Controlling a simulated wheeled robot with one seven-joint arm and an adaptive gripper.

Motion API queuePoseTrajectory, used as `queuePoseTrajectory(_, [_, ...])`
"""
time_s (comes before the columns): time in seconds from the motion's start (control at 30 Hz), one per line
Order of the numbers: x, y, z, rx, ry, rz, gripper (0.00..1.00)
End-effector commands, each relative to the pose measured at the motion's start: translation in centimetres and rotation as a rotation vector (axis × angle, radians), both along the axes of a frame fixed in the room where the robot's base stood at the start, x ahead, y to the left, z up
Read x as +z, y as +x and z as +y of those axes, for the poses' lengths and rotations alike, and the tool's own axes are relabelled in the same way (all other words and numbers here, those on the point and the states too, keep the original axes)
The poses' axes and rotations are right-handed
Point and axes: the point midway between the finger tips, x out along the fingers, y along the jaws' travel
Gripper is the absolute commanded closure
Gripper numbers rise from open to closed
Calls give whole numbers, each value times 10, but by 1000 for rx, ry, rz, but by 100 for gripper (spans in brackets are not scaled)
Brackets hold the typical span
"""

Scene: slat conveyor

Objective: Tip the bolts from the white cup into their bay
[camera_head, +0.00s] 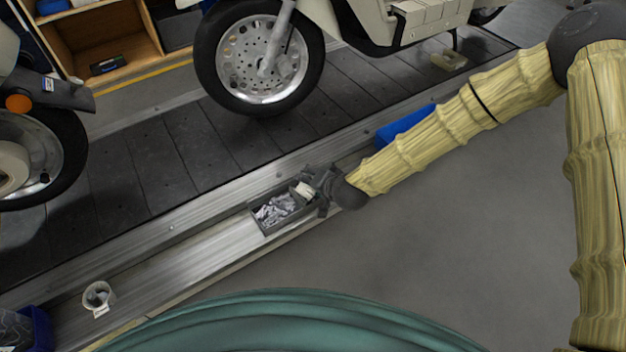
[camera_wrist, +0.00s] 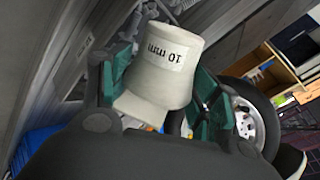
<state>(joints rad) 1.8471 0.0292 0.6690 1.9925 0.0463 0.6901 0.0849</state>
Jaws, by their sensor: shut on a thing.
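My gripper (camera_head: 320,190) is at the right end of a dark grey tray (camera_head: 266,232) on the metal rail. It is shut on a white cup (camera_head: 304,189), which is over or at the tray's right end. In the wrist view the cup (camera_wrist: 168,62) sits between the green finger pads and carries a label reading "10 mm", upside down in the picture. The cup looks tilted, though its mouth is not clear. Grey bolts (camera_head: 275,209) lie in the tray's bay. Whether any bolts are still in the held cup cannot be told.
A second white cup (camera_head: 99,297) with something dark inside stands on the rail at the lower left. A blue bin (camera_head: 404,127) is behind my arm, another (camera_head: 41,328) at the lower left corner. A scooter (camera_head: 262,58) stands on the dark slat conveyor (camera_head: 150,165).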

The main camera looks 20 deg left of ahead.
Motion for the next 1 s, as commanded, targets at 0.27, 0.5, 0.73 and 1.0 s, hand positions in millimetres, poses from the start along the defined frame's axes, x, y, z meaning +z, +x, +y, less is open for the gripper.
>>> queuePoseTrajectory(0.27, [-5, 6, -2, -3, 63, 187, 61])
queuePoseTrajectory(0.5, [-9, 8, -3, -3, 115, 350, 61])
queuePoseTrajectory(0.73, [-6, 12, -4, -3, 167, 507, 61])
queuePoseTrajectory(1.0, [-7, 16, -5, -2, 227, 696, 61])
